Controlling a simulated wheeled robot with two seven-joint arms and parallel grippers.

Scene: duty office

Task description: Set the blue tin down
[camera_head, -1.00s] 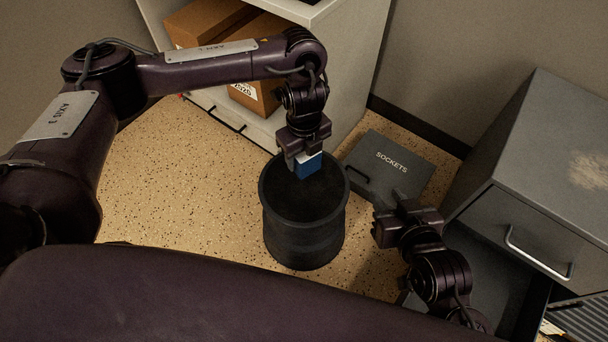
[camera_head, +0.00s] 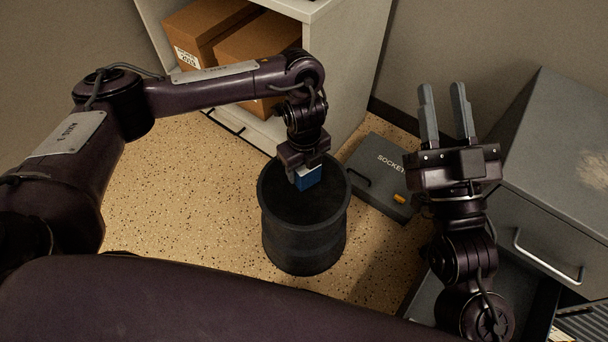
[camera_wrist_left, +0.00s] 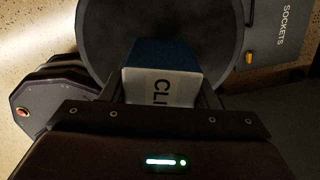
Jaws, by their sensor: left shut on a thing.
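The blue tin (camera_head: 308,177) has a white label face. It is in my left gripper (camera_head: 304,172), which is shut on it over the black round bin (camera_head: 304,240). In the left wrist view the tin (camera_wrist_left: 160,62) sits between the two fingers, its white label with dark letters facing the camera. The bin's dark top (camera_wrist_left: 110,55) shows behind it there. I cannot tell whether the tin touches the bin's top. My right gripper (camera_head: 446,95) is open and empty, its fingers pointing up in front of the back wall.
A grey case marked SOCKETS (camera_head: 375,165) lies on the floor beside the bin. A grey cabinet (camera_head: 560,160) with an open lower drawer stands at right. A pale shelf (camera_head: 345,60) holds cardboard boxes (camera_head: 265,50). The speckled floor (camera_head: 190,195) left of the bin is clear.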

